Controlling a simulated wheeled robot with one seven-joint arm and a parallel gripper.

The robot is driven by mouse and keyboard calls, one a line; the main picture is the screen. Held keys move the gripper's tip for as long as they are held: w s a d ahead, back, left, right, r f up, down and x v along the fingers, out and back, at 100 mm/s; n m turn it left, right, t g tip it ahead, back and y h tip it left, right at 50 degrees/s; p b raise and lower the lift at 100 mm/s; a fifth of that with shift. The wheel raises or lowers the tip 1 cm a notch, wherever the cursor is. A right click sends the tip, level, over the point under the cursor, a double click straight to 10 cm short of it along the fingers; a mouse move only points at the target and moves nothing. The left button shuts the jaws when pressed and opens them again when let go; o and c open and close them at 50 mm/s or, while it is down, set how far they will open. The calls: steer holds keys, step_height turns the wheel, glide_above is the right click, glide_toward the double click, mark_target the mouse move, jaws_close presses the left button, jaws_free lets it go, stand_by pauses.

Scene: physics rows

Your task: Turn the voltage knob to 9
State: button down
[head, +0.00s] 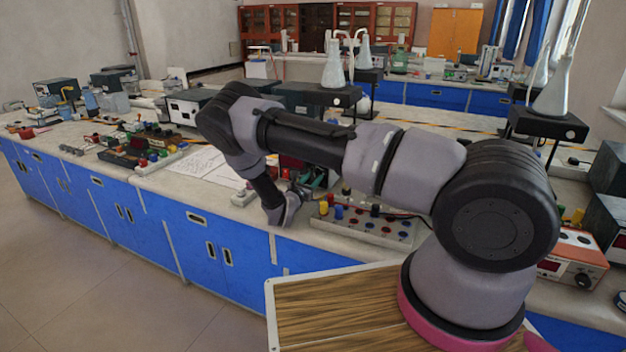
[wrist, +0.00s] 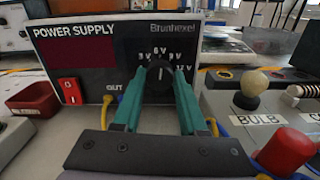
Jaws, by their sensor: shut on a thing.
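The power supply (wrist: 95,70) is a dark box with a "POWER SUPPLY" label, facing me in the wrist view. Its round black voltage knob (wrist: 160,72) has voltage marks around it, with 6V at the top and 9V to the upper right. A pale pointer line on the knob looks roughly upright, near 6V; its exact angle is hard to tell. My gripper (wrist: 159,82) has its two teal fingers on either side of the knob, shut on it.
A red switch (wrist: 69,91) sits left on the panel, with yellow and blue leads by the output. A bulb (wrist: 255,82) on a holder and a red cap (wrist: 286,150) stand close on the right. A red tray (wrist: 33,100) is at left.

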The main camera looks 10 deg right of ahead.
steer(key=m, duration=0.6)
steer(key=shift+a+m, duration=0.1)
steer(key=shift+m, duration=0.2)
steer(key=shift+f, duration=0.1)
stand_by(0.4)
steer(key=shift+c, duration=2.2)
jaws_free()
steer(key=v, duration=1)
steer(key=shift+s+a, duration=0.2)
steer(key=shift+s, duration=0.15)
